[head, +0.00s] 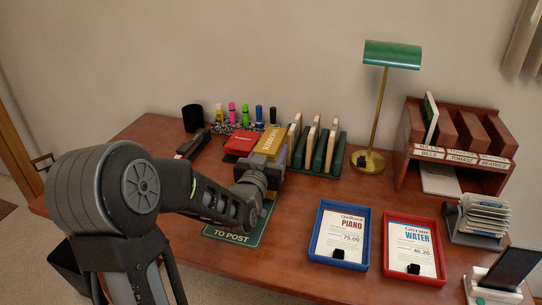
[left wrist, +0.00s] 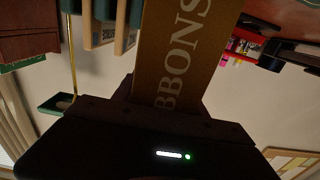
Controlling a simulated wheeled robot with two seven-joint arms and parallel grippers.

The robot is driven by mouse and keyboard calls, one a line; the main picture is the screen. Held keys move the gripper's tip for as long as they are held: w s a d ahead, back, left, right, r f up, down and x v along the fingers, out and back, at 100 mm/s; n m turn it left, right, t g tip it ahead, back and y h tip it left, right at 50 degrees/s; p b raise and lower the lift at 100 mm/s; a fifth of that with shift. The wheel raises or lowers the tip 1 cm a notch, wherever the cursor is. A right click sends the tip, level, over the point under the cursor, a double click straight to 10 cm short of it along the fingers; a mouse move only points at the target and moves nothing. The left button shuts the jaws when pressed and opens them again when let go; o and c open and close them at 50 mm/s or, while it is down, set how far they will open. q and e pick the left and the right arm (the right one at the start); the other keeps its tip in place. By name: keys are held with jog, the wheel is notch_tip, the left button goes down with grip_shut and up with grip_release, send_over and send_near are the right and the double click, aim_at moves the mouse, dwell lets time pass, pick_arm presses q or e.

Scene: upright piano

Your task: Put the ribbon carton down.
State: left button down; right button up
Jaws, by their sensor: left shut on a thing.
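The ribbon carton (head: 270,139) is a yellow-brown box lettered RIBBONS, near the back of the wooden desk, left of the middle. My left gripper (head: 267,172) is shut on it from the front. In the left wrist view the carton (left wrist: 178,50) stands up from between the jaws, with part of its lettering showing. The arm hides its lower part, so I cannot tell whether it touches anything below. A green mat marked TO POST (head: 232,236) lies partly under the arm. My right gripper is not in view.
A green rack (head: 322,160) with upright pieces stands close right of the carton. A red item (head: 240,143) and several markers (head: 245,115) are to its left and behind. A brass lamp (head: 376,110), a blue tray (head: 318,250) and a red tray (head: 387,262) are further right.

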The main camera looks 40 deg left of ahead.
pick_arm(q)
notch_tip(320, 180, up, 9)
jog(key=shift+r+p, duration=0.1)
jog(key=shift+p, duration=0.75)
